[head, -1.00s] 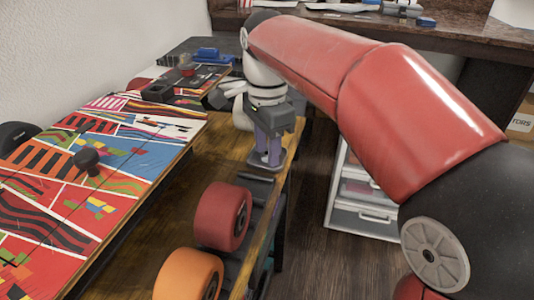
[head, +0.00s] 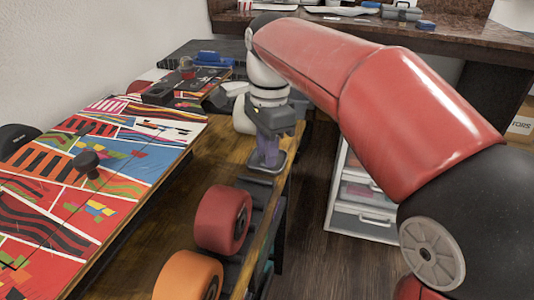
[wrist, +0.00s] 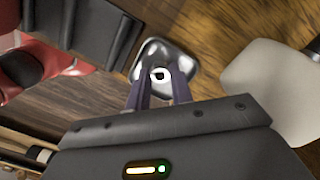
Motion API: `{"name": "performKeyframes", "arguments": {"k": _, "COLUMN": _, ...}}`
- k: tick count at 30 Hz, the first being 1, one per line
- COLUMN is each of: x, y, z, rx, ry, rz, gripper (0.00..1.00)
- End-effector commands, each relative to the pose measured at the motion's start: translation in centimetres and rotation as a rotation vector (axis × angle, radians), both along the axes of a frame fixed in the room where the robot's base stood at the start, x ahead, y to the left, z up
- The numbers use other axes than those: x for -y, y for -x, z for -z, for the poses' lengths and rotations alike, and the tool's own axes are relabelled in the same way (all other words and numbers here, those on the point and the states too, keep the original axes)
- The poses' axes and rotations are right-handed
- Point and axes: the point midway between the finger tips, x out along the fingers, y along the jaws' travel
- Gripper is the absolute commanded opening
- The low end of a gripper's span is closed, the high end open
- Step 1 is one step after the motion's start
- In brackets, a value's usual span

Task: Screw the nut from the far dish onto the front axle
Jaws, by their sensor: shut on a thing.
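My gripper (head: 266,163) points down at a small grey metal dish (head: 279,169) on the wooden bench, beyond the wheels. In the wrist view the dish (wrist: 185,62) lies just past my fingertips (wrist: 160,84). The nut (wrist: 160,72) is a small pale ring with a dark hole, and my fingers are shut on it, at or just above the dish. In the head view my fingers hide the nut. A red wheel (head: 222,220) and an orange wheel (head: 188,276) stand nearer on the bench. I cannot make out the front axle's end.
A brightly patterned board (head: 110,165) with a black knob-like part (head: 87,161) lies along the left. A white rounded object (wrist: 270,85) is close to the dish on the right in the wrist view. A drawer unit (head: 362,208) stands on the floor right of the bench.

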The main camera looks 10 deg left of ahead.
Motion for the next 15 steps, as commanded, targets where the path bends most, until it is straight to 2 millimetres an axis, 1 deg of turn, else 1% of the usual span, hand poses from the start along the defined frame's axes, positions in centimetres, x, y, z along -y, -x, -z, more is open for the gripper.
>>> {"name": "performKeyframes", "arguments": {"k": 5, "x": -0.08, "y": 0.16, "z": 0.05, "rx": -0.126, "ry": -0.098, "rz": 0.106, "gripper": 0.06}}
{"name": "performKeyframes", "arguments": {"k": 15, "x": -0.31, "y": 0.08, "z": 0.23, "rx": -0.39, "ry": -0.376, "rz": 0.316, "gripper": 0.06}}
